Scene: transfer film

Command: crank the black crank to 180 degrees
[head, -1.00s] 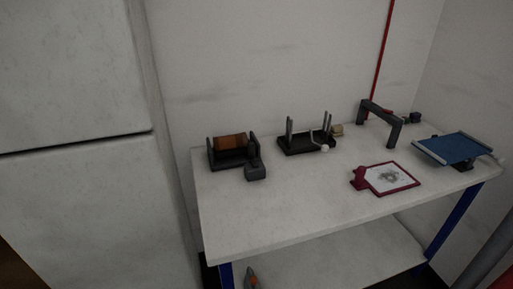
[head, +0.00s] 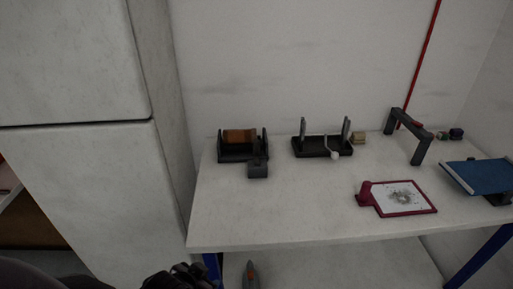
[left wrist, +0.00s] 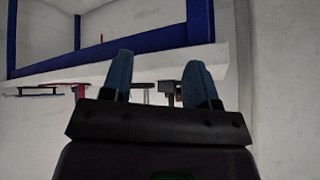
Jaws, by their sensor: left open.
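A black stand (head: 236,154) holding a brown roll (head: 240,136) is on the left part of the white table in the head view. A dark crank-like part with a blocky grey-black end (head: 258,168) is at its front right. A second black stand (head: 312,151) to the right has upright posts and a crank with a white knob (head: 335,155). My left gripper (head: 180,275) is low at the bottom edge of the head view, in front of the table and apart from both stands. In the left wrist view its blue fingers (left wrist: 157,78) are spread and empty. My right gripper does not show.
The table (head: 290,215) has clear space at its front left. A red-framed board (head: 404,197), a grey arch (head: 418,140) and a blue panel (head: 482,176) are farther right. A tall white cabinet (head: 75,185) is left of the table. A lower shelf (head: 330,268) is below.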

